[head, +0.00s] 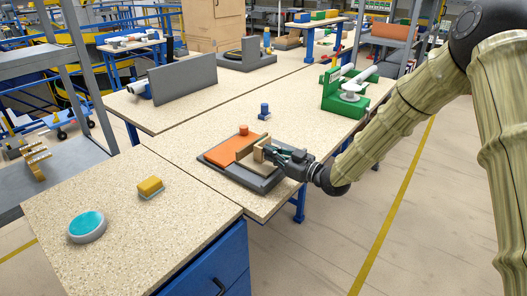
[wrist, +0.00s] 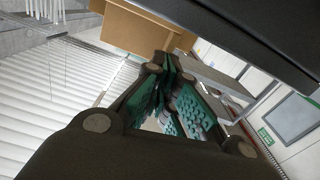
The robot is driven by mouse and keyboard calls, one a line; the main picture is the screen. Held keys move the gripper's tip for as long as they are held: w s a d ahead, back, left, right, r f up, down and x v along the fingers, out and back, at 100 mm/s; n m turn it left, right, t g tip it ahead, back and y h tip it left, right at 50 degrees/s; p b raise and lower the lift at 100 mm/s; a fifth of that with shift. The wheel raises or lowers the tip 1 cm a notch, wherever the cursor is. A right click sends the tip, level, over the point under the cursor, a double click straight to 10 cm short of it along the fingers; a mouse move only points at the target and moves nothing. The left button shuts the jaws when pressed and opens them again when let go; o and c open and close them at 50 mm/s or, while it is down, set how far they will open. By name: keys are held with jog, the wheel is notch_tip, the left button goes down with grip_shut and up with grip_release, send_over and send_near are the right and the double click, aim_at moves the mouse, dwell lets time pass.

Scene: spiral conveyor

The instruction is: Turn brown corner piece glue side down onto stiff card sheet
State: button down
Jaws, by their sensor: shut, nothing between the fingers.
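My gripper (head: 268,151) is shut and empty, reaching in from the right at low height over the dark grey tray (head: 273,184). The brown corner piece (head: 247,160) stands in the tray just left of my fingertips, with part of it upright. Whether the fingertips touch it, and which side has glue, I cannot tell. An orange sheet (head: 222,150) with a round knob lies on the tray's left part; I cannot tell if it is the stiff card sheet. In the wrist view my closed fingers (wrist: 170,65) point at a brown surface (wrist: 140,28) beyond them.
A small blue knob (head: 264,111) stands behind the tray. A green fixture (head: 345,95) stands at the back right of the table. On the near table lie a teal-topped round pad (head: 87,225) and a yellow block (head: 150,186). The table is clear left of the tray.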

aim_at(257, 146)
jog(key=shift+w+a, duration=0.1)
jog(key=shift+a, duration=0.05)
jog(key=shift+w+a, duration=0.3)
jog(key=shift+a, duration=0.15)
jog(key=shift+w+a, duration=0.15)
jog(key=shift+a, duration=0.05)
jog(key=shift+b+x, duration=0.55)
jog(key=shift+x, duration=1.3)
jog(key=shift+w+r, duration=0.1)
jog(key=shift+r, duration=0.05)
